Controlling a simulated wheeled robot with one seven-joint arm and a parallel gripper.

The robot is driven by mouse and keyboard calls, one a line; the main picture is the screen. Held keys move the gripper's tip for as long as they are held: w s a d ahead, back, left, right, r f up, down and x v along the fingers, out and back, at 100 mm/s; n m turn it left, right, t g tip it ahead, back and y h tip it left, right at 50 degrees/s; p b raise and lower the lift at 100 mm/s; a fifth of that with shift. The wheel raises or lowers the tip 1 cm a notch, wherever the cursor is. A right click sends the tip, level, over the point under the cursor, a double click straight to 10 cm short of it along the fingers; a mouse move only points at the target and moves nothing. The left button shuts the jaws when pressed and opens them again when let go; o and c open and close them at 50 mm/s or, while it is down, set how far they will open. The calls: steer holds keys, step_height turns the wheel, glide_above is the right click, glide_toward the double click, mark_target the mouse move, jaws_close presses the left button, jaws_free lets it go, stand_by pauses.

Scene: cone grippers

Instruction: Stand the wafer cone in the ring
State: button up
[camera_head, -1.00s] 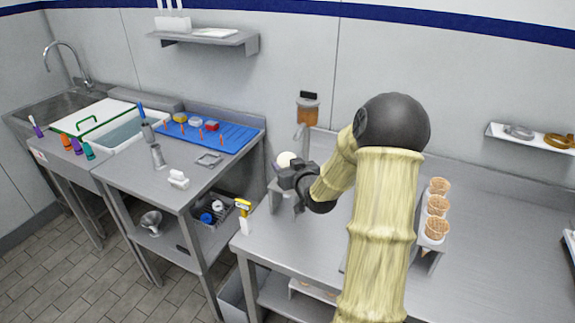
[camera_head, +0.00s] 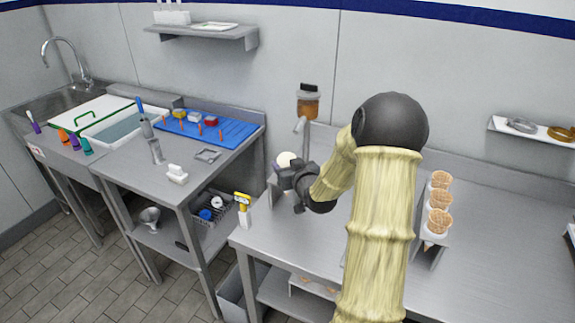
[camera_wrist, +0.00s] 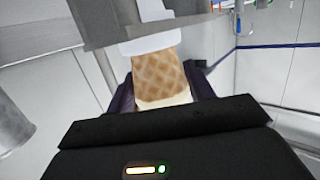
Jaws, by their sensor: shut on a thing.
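My gripper (camera_wrist: 160,92) is shut on the wafer cone (camera_wrist: 158,75), with one dark finger on each side. In the wrist view the cone's pale end is toward my palm. A white band (camera_wrist: 151,43), perhaps the ring, crosses it farther along at a grey bar (camera_wrist: 195,30). In the head view my gripper (camera_head: 290,178) is by a grey stand (camera_head: 275,193) at the counter's left end, beside a white round thing (camera_head: 286,159). The held cone is not clear there.
Several wafer cones stand in a rack (camera_head: 433,256) to the right of my arm. A yellow-topped bottle (camera_head: 243,207) stands at the counter's left edge.

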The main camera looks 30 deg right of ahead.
steer(key=shift+f+b, duration=0.3)
steer(key=shift+f, duration=0.1)
steer(key=o, duration=0.8)
steer(key=shift+c, duration=0.2)
steer(key=d+b+v, duration=0.1)
steer(key=b+v, duration=0.7)
steer(key=v, duration=0.9)
steer(key=shift+s+a, duration=0.2)
steer(key=shift+a, duration=0.25)
